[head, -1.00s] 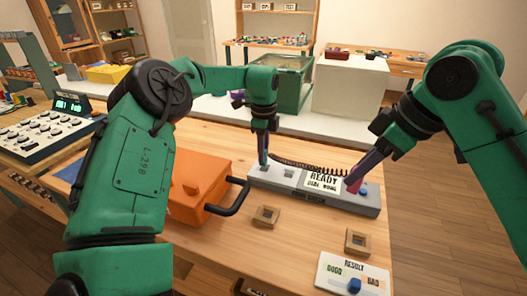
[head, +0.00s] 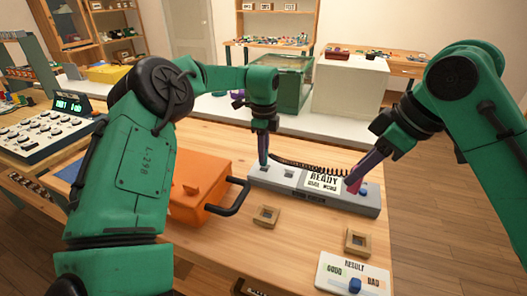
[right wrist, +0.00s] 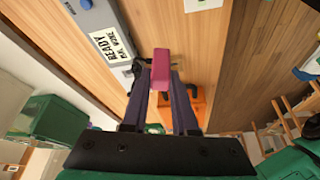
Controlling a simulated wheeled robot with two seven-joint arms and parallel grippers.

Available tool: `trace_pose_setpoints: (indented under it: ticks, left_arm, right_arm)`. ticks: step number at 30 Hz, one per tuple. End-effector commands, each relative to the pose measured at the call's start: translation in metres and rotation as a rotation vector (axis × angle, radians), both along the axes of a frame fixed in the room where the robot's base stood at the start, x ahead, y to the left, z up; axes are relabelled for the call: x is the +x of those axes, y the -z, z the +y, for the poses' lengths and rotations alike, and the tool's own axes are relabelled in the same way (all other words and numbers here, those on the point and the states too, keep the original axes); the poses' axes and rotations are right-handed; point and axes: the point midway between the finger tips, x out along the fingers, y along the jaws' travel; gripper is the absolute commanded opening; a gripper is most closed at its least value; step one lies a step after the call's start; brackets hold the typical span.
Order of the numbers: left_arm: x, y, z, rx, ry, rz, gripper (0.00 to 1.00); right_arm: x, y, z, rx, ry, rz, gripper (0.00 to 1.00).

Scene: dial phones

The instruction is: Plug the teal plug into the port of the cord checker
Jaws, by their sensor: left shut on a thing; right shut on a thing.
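The cord checker (head: 290,188) is a long grey box with a READY screen, on the wooden table. My left gripper (head: 263,161) is shut at the checker's left end, its fingertips pointing down at the top face. The teal plug is mostly hidden between those fingers; I cannot tell how deep it sits in the port. A dark coiled cord (head: 310,167) runs from there toward my right gripper (head: 358,180). That gripper is shut on a magenta block-like plug (head: 352,187) by the checker's right part; the plug also shows in the right wrist view (right wrist: 161,62).
An orange case (head: 200,190) with a black handle stands left of the checker. Two small wooden square holders (head: 266,216) (head: 357,242) and a RESULT panel (head: 352,274) lie in front. A keypad box (head: 40,133) is at far left. Bare table shows between the holders.

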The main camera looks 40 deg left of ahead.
Motion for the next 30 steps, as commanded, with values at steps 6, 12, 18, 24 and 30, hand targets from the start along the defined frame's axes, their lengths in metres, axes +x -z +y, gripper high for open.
trace_pose_setpoints:
  ticks: [6, 12, 18, 24, 30]
  left_arm:
    - [0.000, 0.001, 0.000, 0.000, 0.000, 0.000, 0.00]
    - [0.000, 0.005, 0.000, 0.000, 0.000, 0.000, 0.00]
    - [0.000, 0.010, 0.000, 0.000, 0.000, 0.000, 0.00]
    - [0.000, 0.015, 0.000, 0.000, 0.000, 0.000, 0.00]
    - [0.000, 0.020, 0.000, 0.000, 0.000, -0.001, 0.00]
  right_arm:
    - [0.000, 0.000, 0.000, 0.000, 0.000, 0.000, 0.00]
    - [0.000, 0.000, 0.000, 0.000, 0.000, 0.000, 0.00]
    - [0.000, 0.000, 0.000, 0.000, 0.000, 0.000, 0.00]
    - [0.000, 0.000, 0.000, 0.000, 0.000, 0.000, 0.00]
    - [0.000, 0.000, 0.000, 0.000, 0.000, 0.000, 0.00]
